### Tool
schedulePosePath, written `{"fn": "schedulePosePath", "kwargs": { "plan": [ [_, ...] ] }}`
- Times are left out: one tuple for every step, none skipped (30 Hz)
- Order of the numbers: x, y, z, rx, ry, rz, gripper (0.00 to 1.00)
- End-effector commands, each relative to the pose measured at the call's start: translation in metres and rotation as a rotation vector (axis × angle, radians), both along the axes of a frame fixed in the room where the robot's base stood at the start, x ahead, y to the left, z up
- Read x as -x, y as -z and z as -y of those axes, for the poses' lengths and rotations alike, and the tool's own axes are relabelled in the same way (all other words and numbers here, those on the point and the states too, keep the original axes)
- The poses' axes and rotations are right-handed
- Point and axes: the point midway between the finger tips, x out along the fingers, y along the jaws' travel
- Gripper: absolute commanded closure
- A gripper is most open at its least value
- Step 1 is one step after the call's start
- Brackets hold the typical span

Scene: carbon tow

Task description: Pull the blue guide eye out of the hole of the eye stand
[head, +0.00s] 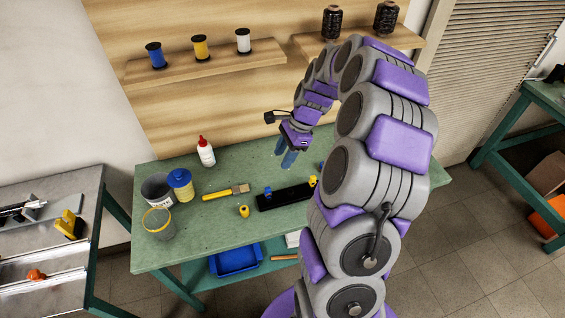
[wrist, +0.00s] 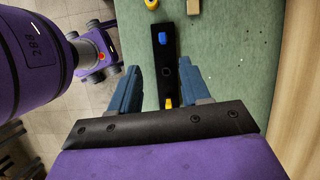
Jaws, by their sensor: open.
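The black eye stand (head: 290,197) lies on the green table as a long bar. The blue guide eye (head: 267,191) stands at the stand's left end; in the wrist view the blue guide eye (wrist: 161,39) is near the bar's far end. A yellow guide eye (head: 312,181) is at the other end, and it shows between my fingers in the wrist view (wrist: 168,103). An empty round hole is between them. My gripper (head: 287,159) is open and empty above the table, over the stand in the wrist view (wrist: 162,82), apart from the blue eye.
A loose yellow piece (head: 244,211) lies in front of the stand. A brush (head: 225,192), a blue-lidded container (head: 180,185), a grey can (head: 157,188), a clear cup (head: 158,223) and a white bottle (head: 206,152) stand or lie to the left.

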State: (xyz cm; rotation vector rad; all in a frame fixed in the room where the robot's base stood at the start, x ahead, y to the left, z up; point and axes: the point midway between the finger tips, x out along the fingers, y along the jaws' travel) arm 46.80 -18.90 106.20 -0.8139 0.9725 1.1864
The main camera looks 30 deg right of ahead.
Motion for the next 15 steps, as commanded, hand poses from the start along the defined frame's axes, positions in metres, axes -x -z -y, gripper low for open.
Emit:
{"fn": "schedulePosePath", "kwargs": {
  "plan": [
    [-0.002,0.005,0.009,-0.004,0.036,-0.008,0.53],
    [-0.003,0.007,0.012,-0.006,0.051,-0.010,0.53],
    [-0.004,0.009,0.015,-0.008,0.067,-0.014,0.53],
    [-0.004,0.010,0.016,-0.008,0.075,-0.015,0.53],
    [-0.004,0.012,0.017,-0.009,0.080,-0.016,0.53],
    [-0.005,0.014,0.017,-0.009,0.082,-0.017,0.53],
    [-0.005,0.016,0.016,-0.009,0.083,-0.017,0.53],
    [-0.005,0.018,0.015,-0.009,0.082,-0.017,0.53],
    [-0.005,0.022,0.013,-0.010,0.081,-0.017,0.53],
    [-0.005,0.026,0.011,-0.010,0.080,-0.019,0.53],
    [-0.005,0.030,0.009,-0.012,0.080,-0.020,0.53],
    [-0.005,0.036,0.007,-0.012,0.078,-0.020,0.53],
    [-0.006,0.040,0.005,-0.012,0.078,-0.021,0.53],
    [-0.007,0.045,0.003,-0.012,0.077,-0.020,0.53],
    [-0.008,0.052,0.001,-0.010,0.078,-0.018,0.53]
  ]
}}
